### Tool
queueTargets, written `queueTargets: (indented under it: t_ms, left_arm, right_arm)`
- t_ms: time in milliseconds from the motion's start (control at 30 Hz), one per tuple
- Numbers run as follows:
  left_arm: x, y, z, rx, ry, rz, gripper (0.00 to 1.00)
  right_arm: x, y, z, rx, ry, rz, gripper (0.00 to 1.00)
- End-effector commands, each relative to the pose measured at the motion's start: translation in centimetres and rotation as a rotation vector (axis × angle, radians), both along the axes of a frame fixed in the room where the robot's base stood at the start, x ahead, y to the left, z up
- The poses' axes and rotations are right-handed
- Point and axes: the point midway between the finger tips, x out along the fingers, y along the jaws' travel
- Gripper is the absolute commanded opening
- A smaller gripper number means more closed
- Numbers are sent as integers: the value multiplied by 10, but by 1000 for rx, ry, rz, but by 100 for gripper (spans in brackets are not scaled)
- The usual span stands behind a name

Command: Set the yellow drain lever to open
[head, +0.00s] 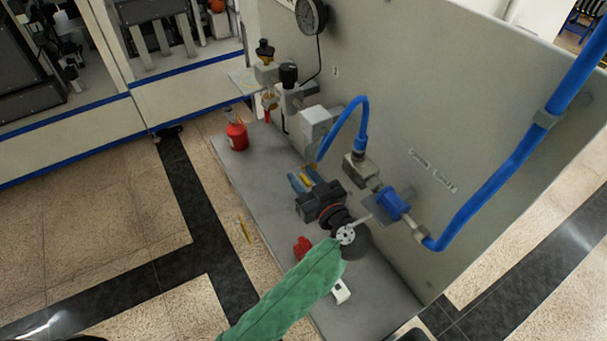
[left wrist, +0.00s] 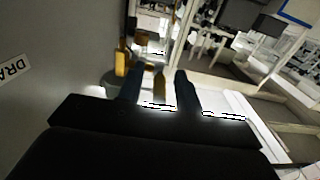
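My left gripper (head: 305,178) reaches in low beside the grey panel, its body dark and its two fingers blue-grey. A yellow lever (head: 307,179) shows in part between the fingers. My right gripper is not in view.
The grey panel (head: 430,120) stands close on the right, with a blue hose (head: 500,170) and a blue fitting (head: 393,203). A red container (head: 237,135) stands on the grey base (head: 260,170). A "DRA" label (left wrist: 14,72) shows on the panel. Open floor lies left.

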Motion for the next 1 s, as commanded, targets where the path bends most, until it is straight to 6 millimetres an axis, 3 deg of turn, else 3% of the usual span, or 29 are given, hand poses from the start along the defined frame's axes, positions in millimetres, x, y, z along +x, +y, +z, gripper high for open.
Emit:
queueTargets:
  t_ms: [233, 400, 433, 667, 1000]
  left_arm:
    - [1, 0, 0, 0, 0, 0, 35]
    - [1, 0, 0, 0, 0, 0, 2]
    - [0, 0, 0, 0, 0, 0, 0]
    - [1, 1, -2, 15, -20, 2, 0]
    - [2, 2, -9, 153, -207, 4, 0]
  right_arm:
    - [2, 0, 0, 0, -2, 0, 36]
    - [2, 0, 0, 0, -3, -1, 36]
    - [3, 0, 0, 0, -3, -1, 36]
    - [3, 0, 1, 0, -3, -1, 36]
    - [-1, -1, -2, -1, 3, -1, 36]
